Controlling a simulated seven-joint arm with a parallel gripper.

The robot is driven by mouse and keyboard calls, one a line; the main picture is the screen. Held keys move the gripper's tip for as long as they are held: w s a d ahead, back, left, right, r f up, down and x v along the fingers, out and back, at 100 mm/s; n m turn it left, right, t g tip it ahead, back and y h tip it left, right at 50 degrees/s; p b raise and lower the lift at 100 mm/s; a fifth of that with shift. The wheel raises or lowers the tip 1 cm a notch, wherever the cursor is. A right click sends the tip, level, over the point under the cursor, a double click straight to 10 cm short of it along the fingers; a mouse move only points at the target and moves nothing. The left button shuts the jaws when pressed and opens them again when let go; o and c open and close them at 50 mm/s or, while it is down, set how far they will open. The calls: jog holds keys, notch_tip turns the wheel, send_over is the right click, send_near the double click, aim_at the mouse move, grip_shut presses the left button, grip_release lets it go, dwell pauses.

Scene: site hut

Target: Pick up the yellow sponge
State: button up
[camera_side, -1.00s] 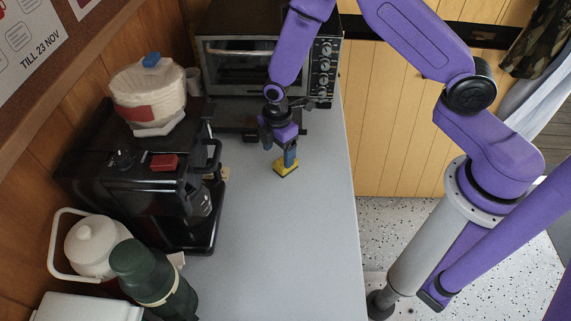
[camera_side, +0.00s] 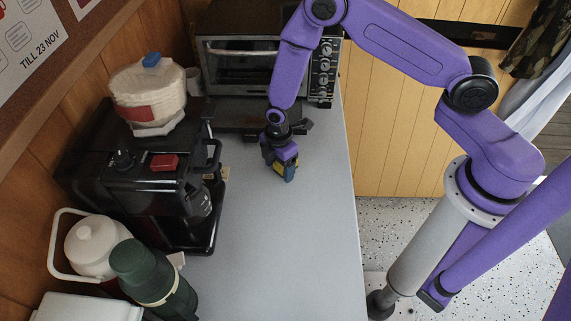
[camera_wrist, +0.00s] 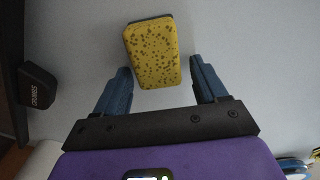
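The yellow sponge (camera_wrist: 153,52) has dark speckles and a dark edge along one end. It lies on the grey counter (camera_side: 285,240), and in the side view only a small part of it (camera_side: 279,168) shows behind my fingers. In the wrist view my gripper (camera_wrist: 161,80) is open, with one blue finger on each side of the sponge's near end. A gap shows between each finger and the sponge. In the side view my gripper (camera_side: 285,175) is low over the counter, pointing down at the sponge.
A black coffee machine (camera_side: 120,195) stands left of my gripper, with filter papers (camera_side: 150,90) on top. A toaster oven (camera_side: 240,65) stands behind. A green flask (camera_side: 140,265) and a white pot (camera_side: 92,245) stand front left. The counter in front is clear.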

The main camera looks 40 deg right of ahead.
aim_at(279, 165)
jog(key=c, duration=0.9)
jog(key=shift+r, duration=0.1)
jog(key=shift+r, duration=0.55)
notch_tip(279, 165, up, 2)
jog(key=shift+r, duration=0.1)
jog(key=s+d+r, duration=0.2)
jog(key=s+r, duration=0.3)
jog(key=s, duration=0.1)
jog(key=s+d+r, duration=0.3)
jog(key=s+r, duration=0.2)
jog(key=s, duration=0.2)
jog(key=w+d+r+m, duration=0.2)
jog(key=d+m, duration=0.1)
jog(key=m, duration=0.3)
jog(key=w+d+r+m, duration=0.2)
jog(key=w+d+m, duration=0.1)
jog(key=m, duration=0.3)
jog(key=w+d+r+m, duration=0.2)
jog(key=w+d+m, duration=0.1)
jog(key=m, duration=0.3)
jog(key=shift+d, duration=0.2)
